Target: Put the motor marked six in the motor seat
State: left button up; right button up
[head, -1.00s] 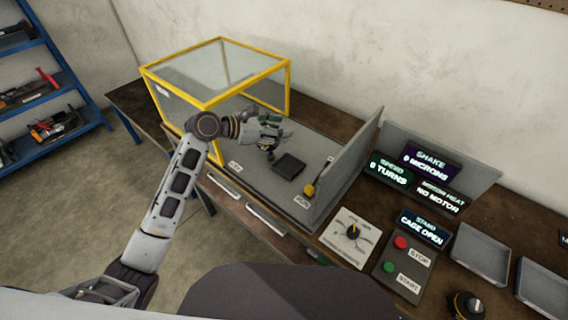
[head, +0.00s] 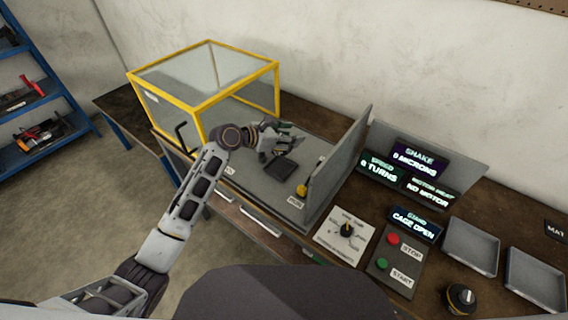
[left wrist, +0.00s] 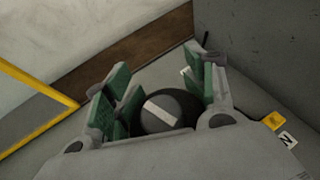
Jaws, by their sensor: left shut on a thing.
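My left gripper (head: 288,140) is over the grey stand floor, just beyond a dark square pad (head: 279,168). In the left wrist view its green-padded fingers (left wrist: 162,92) are closed around a dark round motor (left wrist: 168,112) with a pale bar on its top. No number can be read on it. In the head view the gripper mostly hides this motor. I cannot tell whether it touches the stand, and I cannot make out the motor seat clearly. Another dark round motor-like piece (head: 461,297) with a pale mark stands at the front right. My right gripper is not in view.
A yellow-framed clear cage (head: 205,85) stands left of the work area. A grey upright panel (head: 338,160) bounds it on the right, with a yellow-based part (head: 302,190) beside it. Displays read "NO MOTOR" (head: 430,190) and "CAGE OPEN" (head: 413,223). Two grey trays (head: 470,247) look empty.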

pick_arm(q)
notch_tip(320, 180, down, 6)
jog(key=shift+r, duration=0.25)
jog(key=shift+f, duration=0.15)
